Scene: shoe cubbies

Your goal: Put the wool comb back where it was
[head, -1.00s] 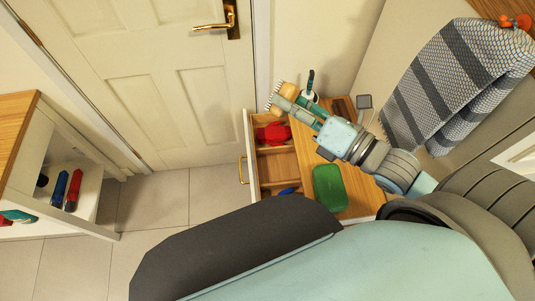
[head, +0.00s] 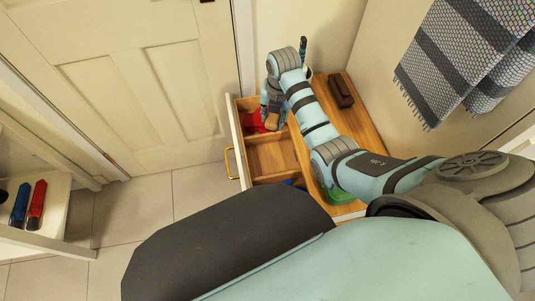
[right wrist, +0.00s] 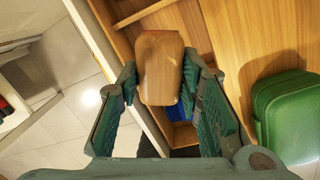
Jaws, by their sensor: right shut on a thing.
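The wool comb (right wrist: 160,66) has a smooth brown wooden back, which fills the space between my right gripper's fingers (right wrist: 159,80) in the right wrist view. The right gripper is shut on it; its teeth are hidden. In the head view the comb (head: 272,121) shows as a small tan piece below my right gripper (head: 270,112). It is over the far part of the open drawer (head: 236,135), close to a red thing (head: 255,122) lying in there. I cannot tell whether the comb touches the drawer or the red thing. My left gripper is out of view.
The drawer has wooden dividers and a blue thing (right wrist: 178,132) in its near part. On the cabinet top (head: 360,125) are a green box (right wrist: 287,110) and a dark brown block (head: 341,91). A white door (head: 140,80) stands beyond. Shelves with blue and red items are at left.

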